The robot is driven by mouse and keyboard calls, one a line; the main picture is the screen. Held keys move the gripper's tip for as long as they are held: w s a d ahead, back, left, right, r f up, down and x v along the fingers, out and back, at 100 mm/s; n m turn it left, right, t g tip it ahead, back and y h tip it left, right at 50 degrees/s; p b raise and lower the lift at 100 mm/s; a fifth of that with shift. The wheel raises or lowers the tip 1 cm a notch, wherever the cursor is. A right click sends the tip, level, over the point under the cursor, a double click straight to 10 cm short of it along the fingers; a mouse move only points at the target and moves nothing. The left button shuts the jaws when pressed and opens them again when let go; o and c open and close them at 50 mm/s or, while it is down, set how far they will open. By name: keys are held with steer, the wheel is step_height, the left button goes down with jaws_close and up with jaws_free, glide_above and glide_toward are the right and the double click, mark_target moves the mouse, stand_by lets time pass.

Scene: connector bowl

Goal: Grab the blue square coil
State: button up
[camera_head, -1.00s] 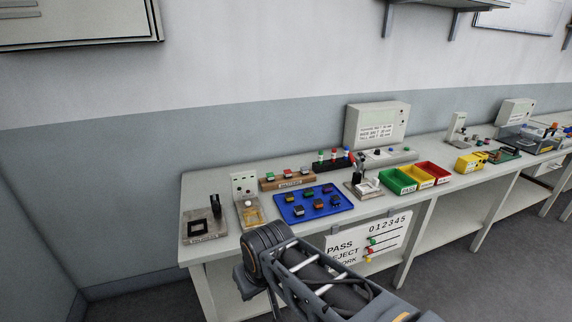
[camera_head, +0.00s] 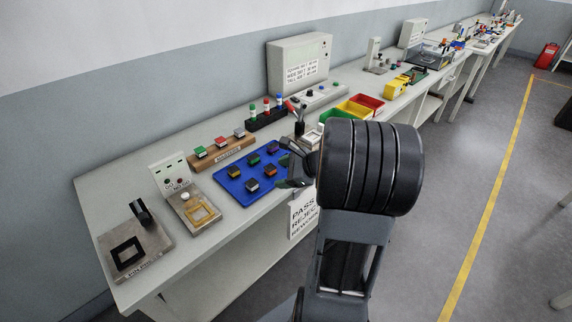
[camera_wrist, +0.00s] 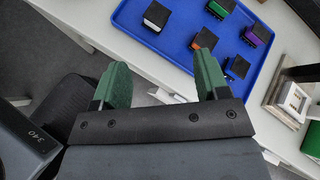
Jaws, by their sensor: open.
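A blue tray (camera_head: 236,187) holds several small square coils with coloured tops. I cannot make out a clearly blue coil. A purple-topped coil (camera_wrist: 257,35) shows on the tray in the wrist view. In the head view my gripper (camera_head: 284,167) is at the tray's right side, partly hidden by my arm.
A wooden rack (camera_head: 221,153) of coils stands behind the tray. A gauge fixture (camera_head: 190,206) and a black square fixture (camera_head: 129,254) lie to its left. Green, yellow and red bins (camera_head: 356,108) are to the right. A sign (camera_head: 303,212) hangs from the bench front.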

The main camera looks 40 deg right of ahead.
steer(key=d+f+m+t+h, duration=0.35)
steer(key=d+m, duration=0.55)
steer(key=d, duration=0.3)
steer(key=shift+t, duration=0.35)
steer(key=x, duration=0.4)
steer(key=d+x, duration=0.1)
steer(key=x, duration=0.1)
steer(key=shift+w+a+f, duration=0.1)
steer(key=shift+w+f, duration=0.15)
steer(key=shift+x, duration=3.2)
steer(key=shift+c, duration=0.3)
steer(key=c, duration=1)
steer(key=shift+o, duration=0.2)
steer(key=shift+r, duration=0.1)
